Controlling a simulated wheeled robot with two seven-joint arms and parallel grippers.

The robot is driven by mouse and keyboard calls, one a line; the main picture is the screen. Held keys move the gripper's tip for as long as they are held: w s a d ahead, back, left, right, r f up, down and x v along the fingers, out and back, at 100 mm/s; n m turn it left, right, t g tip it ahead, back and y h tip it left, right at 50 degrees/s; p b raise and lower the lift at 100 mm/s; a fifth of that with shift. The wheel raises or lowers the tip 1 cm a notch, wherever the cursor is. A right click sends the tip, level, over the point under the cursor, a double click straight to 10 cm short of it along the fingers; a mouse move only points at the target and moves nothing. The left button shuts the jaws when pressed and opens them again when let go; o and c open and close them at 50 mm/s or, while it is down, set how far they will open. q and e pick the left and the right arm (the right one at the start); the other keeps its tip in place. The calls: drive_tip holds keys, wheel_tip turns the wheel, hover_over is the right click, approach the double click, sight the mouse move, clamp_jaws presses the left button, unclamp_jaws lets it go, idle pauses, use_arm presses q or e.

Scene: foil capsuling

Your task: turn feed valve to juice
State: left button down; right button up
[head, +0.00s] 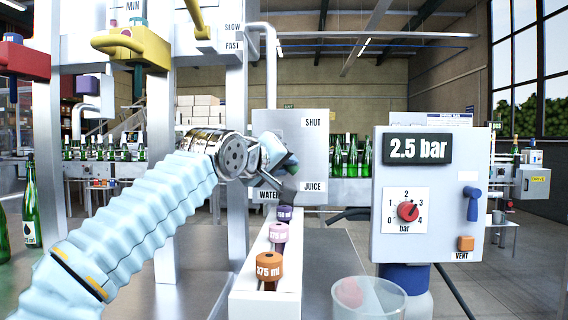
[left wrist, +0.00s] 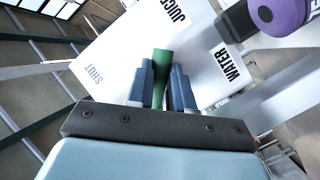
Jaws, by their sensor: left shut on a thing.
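The feed valve panel (head: 290,128) is a pale plate with the labels SHUT at the top right, JUICE at the lower right and WATER at the lower left. The panel also shows in the left wrist view (left wrist: 125,55). My left gripper (head: 284,165) is in front of the panel, and its arm hides much of the panel's left part. In the left wrist view my gripper's blue fingers (left wrist: 165,88) are shut on the green valve handle (left wrist: 162,62). I cannot tell which label the handle points to. My right gripper is not in view.
A rack (head: 254,270) of capsules marked 375 ml and 750 ml stands below the panel. A clear tub (head: 369,303) is in front. The 2.5 bar pressure box (head: 430,245) stands to the right. Yellow and red fittings (head: 130,45) hang at the upper left.

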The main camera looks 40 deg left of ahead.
use_arm(q)
drive_tip(key=c, duration=1)
unclamp_jaws()
drive_tip(key=shift+s, duration=0.15)
drive_tip(key=s+d+r+b, duration=0.1)
drive_tip(key=s+r, duration=0.1)
drive_tip(key=s, duration=1.1)
drive_tip(key=shift+s+d+b, duration=0.15)
drive_tip(key=shift+d+b, duration=0.25)
